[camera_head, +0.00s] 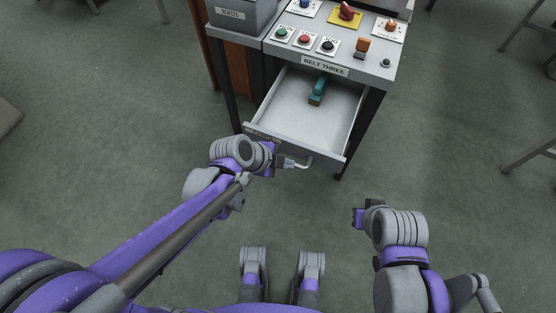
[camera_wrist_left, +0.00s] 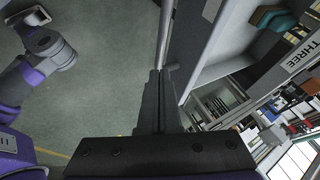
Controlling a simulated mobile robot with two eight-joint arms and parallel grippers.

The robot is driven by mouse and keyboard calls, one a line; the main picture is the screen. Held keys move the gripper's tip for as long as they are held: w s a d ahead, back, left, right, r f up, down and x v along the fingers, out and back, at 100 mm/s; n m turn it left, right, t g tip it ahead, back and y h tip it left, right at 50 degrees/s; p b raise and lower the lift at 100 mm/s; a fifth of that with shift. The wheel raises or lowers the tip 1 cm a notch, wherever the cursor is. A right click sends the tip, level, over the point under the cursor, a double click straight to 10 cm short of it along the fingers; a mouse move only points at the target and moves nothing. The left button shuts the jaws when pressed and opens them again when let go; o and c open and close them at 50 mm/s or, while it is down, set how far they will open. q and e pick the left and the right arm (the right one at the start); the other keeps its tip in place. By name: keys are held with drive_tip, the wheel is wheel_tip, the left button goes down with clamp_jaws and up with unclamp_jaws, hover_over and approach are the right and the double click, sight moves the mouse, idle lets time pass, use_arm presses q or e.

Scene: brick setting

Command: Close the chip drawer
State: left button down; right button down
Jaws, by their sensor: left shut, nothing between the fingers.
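The chip drawer (camera_head: 318,108) stands pulled open below the panel marked BELT THREE. Its inside is pale and bare except for a teal object (camera_head: 318,91) towards the back. A grey handle (camera_head: 300,163) sticks out from the drawer front. My left gripper (camera_head: 283,162) is at the drawer front, right by the handle, shut and empty. In the left wrist view its dark fingers (camera_wrist_left: 157,100) lie together close beside the drawer front (camera_wrist_left: 185,45); I cannot tell whether they touch it. My right gripper (camera_head: 358,216) is away from the drawer, over the floor; its fingers are too small to read.
The console top (camera_head: 375,70) carries several coloured buttons and knobs. A grey bin (camera_head: 240,16) stands at its left. Dark table legs (camera_head: 226,85) flank the drawer. The floor (camera_head: 450,170) to the right is clear, with stool legs at the far right edge.

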sight(304, 154)
use_arm(q)
drive_tip(key=shift+x, duration=1.2)
drive_tip(key=shift+w+d, duration=0.15)
drive_tip(key=shift+w, duration=0.45)
drive_tip(key=shift+w+d, duration=0.15)
drive_tip(key=shift+w, duration=0.45)
drive_tip(key=shift+w+d+r+b, duration=0.2)
drive_tip(key=shift+w+b, duration=0.1)
drive_tip(key=shift+w, duration=0.35)
use_arm(e)
drive_tip(key=shift+f, duration=0.65)
use_arm(q)
drive_tip(key=shift+w, duration=0.1)
